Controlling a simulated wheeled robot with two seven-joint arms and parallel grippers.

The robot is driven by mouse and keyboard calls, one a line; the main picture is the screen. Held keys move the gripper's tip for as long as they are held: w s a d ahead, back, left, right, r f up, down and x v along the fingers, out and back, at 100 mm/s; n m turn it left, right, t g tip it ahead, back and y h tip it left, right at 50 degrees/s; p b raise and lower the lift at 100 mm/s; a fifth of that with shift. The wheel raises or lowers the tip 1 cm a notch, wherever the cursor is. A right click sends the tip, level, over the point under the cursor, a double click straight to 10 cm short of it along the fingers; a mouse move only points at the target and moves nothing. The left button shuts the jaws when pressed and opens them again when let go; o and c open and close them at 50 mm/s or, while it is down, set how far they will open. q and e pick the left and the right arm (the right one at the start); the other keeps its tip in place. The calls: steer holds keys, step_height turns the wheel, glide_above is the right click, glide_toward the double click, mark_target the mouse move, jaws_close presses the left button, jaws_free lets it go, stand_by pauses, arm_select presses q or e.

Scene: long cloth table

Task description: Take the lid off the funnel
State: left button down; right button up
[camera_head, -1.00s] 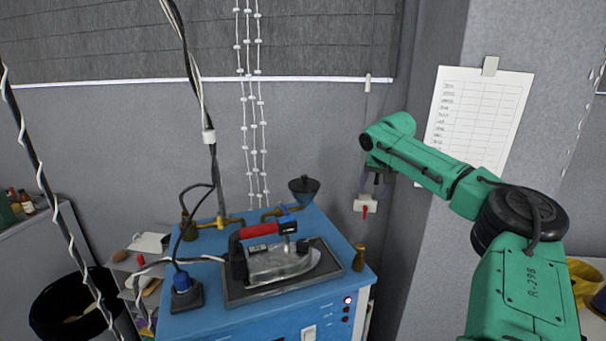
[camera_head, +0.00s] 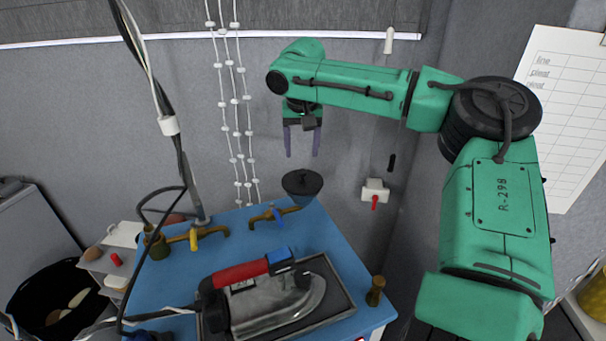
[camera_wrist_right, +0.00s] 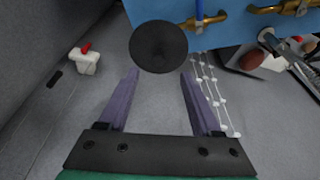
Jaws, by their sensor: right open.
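The funnel (camera_head: 302,190) stands at the back right corner of the blue machine, with a dark round top that I take to be its lid (camera_head: 302,182). In the right wrist view the dark disc of the lid (camera_wrist_right: 158,46) lies just beyond the fingertips, roughly centred between them. My right gripper (camera_head: 302,152) points down above the funnel, apart from it. Its two purple fingers are spread and nothing is between them; they also show in the right wrist view (camera_wrist_right: 160,78). The lower funnel is partly hidden in the wrist view. My left gripper is not in view.
The blue machine top (camera_head: 175,275) carries an iron (camera_head: 265,300) on a dark tray and brass taps (camera_head: 195,236) beside the funnel. White beaded strings (camera_head: 235,110) hang behind, left of my gripper. A white box with a red switch (camera_head: 375,192) is on the wall.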

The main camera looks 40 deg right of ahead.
mark_target(303, 170)
steer(key=x, duration=0.2)
steer(key=shift+w+d+f+p, duration=0.2)
steer(key=shift+d+f+p, duration=0.1)
steer(key=shift+p, duration=0.1)
steer(key=p+x, duration=0.1)
steer(key=x, duration=0.1)
steer(key=p+x, duration=0.1)
steer(key=x, duration=0.2)
steer(key=shift+w+d+p, duration=0.2)
steer(key=shift+d+p, duration=0.05)
steer(key=shift+p, duration=0.05)
steer(key=shift+f, duration=0.25)
steer(key=shift+s+a+r, duration=0.1)
steer(key=shift+s+a, duration=0.05)
steer(key=shift+s, duration=0.1)
steer(key=shift+c, duration=0.3)
jaws_close()
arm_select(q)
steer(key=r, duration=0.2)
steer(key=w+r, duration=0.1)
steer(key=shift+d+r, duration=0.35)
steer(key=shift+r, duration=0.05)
arm_select(e)
steer(key=shift+w, duration=0.1)
